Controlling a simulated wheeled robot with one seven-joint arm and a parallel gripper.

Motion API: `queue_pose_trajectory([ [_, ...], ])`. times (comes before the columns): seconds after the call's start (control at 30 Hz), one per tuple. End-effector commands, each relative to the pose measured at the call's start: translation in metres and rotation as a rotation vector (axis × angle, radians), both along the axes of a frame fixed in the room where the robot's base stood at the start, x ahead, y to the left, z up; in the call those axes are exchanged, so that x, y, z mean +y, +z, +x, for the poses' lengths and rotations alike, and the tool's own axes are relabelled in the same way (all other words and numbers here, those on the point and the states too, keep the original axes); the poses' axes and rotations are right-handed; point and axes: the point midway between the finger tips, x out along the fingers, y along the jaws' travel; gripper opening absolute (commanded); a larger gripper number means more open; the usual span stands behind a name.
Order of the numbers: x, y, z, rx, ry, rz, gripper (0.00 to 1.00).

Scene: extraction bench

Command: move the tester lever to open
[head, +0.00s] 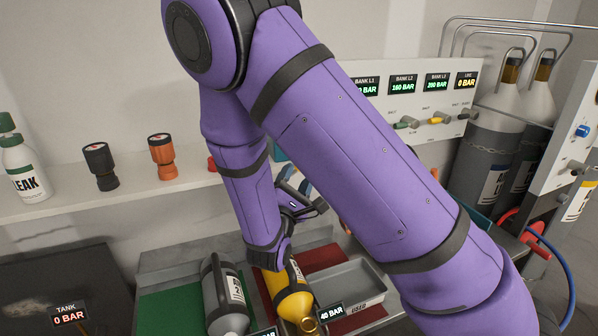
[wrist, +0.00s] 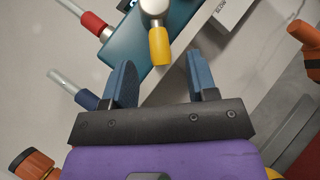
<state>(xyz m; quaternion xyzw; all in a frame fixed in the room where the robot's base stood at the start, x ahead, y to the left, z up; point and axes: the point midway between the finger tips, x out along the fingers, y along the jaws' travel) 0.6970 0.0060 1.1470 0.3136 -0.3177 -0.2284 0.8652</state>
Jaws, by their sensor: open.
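The tester (wrist: 125,50) is a teal block at the top of the wrist view. Its lever (wrist: 159,46) has a yellow grip on a silver hub, and the grip points down the picture toward my gripper. My gripper (wrist: 160,74) is open, with one blue finger on each side of the line of the lever. The yellow tip is at about the fingertips, and I see no clear contact. In the head view my gripper (head: 295,180) is at the back of the bench, partly behind my arm, which hides nearly all of the tester and the lever.
Grey (head: 228,300) and yellow (head: 288,295) cylinders lie on the bench beside a grey tray (head: 352,285). Black (head: 100,165) and orange (head: 162,155) fittings stand on the shelf. A panel with pressure displays (head: 403,85) is behind.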

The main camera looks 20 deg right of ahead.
Motion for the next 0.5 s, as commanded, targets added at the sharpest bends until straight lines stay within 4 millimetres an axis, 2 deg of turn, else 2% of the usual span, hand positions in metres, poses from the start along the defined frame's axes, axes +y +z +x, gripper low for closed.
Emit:
queue_pose_trajectory([
  [0.3,0.035,-0.024,-0.04,0.003,0.004,-0.001,0.53],
  [0.5,0.046,-0.032,-0.053,0.001,0.001,0.0,0.53],
])
